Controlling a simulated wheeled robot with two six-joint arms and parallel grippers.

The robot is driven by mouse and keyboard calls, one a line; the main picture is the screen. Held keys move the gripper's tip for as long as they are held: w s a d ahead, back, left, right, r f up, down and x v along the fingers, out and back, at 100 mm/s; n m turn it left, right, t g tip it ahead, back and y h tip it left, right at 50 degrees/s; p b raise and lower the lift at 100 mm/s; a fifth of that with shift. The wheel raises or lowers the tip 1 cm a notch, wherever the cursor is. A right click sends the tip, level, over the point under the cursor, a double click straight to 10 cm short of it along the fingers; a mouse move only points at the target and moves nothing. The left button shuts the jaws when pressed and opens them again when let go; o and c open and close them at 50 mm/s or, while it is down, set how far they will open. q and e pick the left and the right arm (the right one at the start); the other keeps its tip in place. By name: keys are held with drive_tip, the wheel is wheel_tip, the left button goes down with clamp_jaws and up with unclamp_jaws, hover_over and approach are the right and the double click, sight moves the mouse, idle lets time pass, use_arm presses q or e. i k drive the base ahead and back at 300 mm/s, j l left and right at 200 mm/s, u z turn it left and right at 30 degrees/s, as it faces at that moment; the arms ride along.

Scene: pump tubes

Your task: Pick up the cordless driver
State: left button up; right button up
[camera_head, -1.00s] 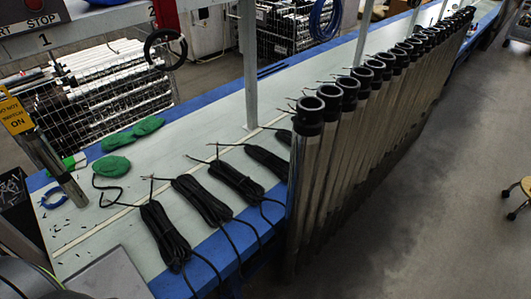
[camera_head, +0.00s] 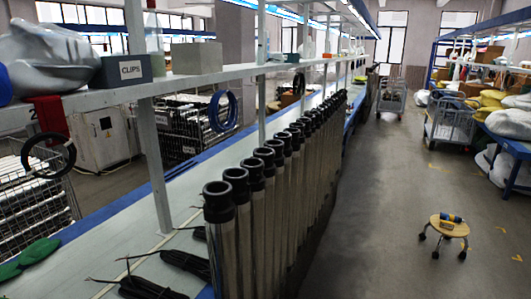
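A small dark blue and yellow object (camera_head: 451,218) lies on top of a low round wooden stool (camera_head: 450,228) on the floor at the right. It may be the cordless driver, but it is too small to tell for sure. No other driver stands out in the head view. Neither of my grippers is in view.
A long workbench (camera_head: 105,248) runs away from me at the left, with a row of upright metal tubes (camera_head: 245,245) along its edge. The grey floor (camera_head: 365,240) between the tubes and stool is clear. A wire cart (camera_head: 453,122) stands farther back right.

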sight(446, 223)
drive_tip(key=z, duration=1.3)
drive_tip(key=i+z, duration=0.15)
drive_tip(key=i, duration=1.25)
drive_tip(key=i+z, duration=0.25)
drive_tip(key=i, duration=0.65)
drive_tip(key=i+j+z, duration=0.25)
drive_tip(key=i, duration=0.65)
drive_tip(key=i+z, duration=0.3)
drive_tip(key=i, duration=1.9)
drive_tip(key=i+u, duration=0.15)
drive_tip(key=i, duration=0.4)
drive_tip(key=i+u, duration=0.15)
drive_tip(key=i, duration=0.35)
drive_tip(key=i+l+u, duration=0.15)
drive_tip(key=i, duration=0.4)
drive_tip(key=i+l+u, duration=0.15)
drive_tip(key=i, duration=0.4)
